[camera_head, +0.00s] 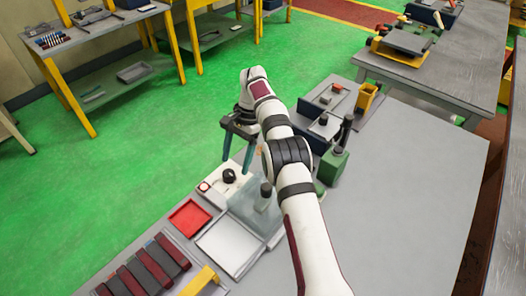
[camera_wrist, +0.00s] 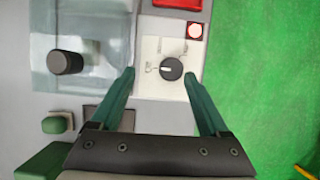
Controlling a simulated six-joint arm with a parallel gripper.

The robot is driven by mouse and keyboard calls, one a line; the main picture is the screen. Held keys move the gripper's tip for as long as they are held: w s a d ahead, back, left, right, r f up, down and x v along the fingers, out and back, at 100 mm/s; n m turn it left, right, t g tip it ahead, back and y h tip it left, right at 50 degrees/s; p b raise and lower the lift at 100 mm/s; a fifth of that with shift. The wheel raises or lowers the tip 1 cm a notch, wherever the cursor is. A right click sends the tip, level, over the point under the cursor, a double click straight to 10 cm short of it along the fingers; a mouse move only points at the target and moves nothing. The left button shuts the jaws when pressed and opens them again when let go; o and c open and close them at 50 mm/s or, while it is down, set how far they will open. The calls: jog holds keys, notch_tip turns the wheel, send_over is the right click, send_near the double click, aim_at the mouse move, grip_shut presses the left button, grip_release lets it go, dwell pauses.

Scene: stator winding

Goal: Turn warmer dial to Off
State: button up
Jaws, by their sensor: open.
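The warmer dial (camera_wrist: 171,69) is a round black knob with a white pointer mark, on a pale control panel (camera_wrist: 152,93). In the wrist view its pointer faces left, toward small printed marks too small to read. The dial also shows in the head view (camera_head: 229,175), on the near side of my gripper. My gripper (camera_wrist: 160,74) is open and empty. Its two green fingers reach to either side of the dial, with gaps on both sides. I cannot tell the height of the fingertips over the panel; no contact shows.
A red button (camera_wrist: 195,30) sits on the panel's corner. A clear cover with a black knob (camera_wrist: 66,62) lies left of the panel in the wrist view. A red tray (camera_head: 189,217) and a white tray (camera_head: 229,245) stand close by. Green floor lies beyond the table edge.

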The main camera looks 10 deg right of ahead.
jog(key=s+d+r, duration=0.2)
jog(key=d+r, duration=0.3)
jog(key=d, duration=0.4)
jog(key=shift+s+r, duration=0.25)
jog(key=shift+r, duration=0.05)
jog(key=s+r+n+t, duration=0.2)
jog(key=s+r, duration=1)
jog(key=s, duration=0.3)
jog(key=s+f, duration=0.2)
jog(key=s, duration=0.8)
jog(key=s+f+n+t+h, duration=0.1)
jog(key=s+f, duration=0.2)
jog(key=s, duration=0.7)
jog(key=shift+s, duration=0.2)
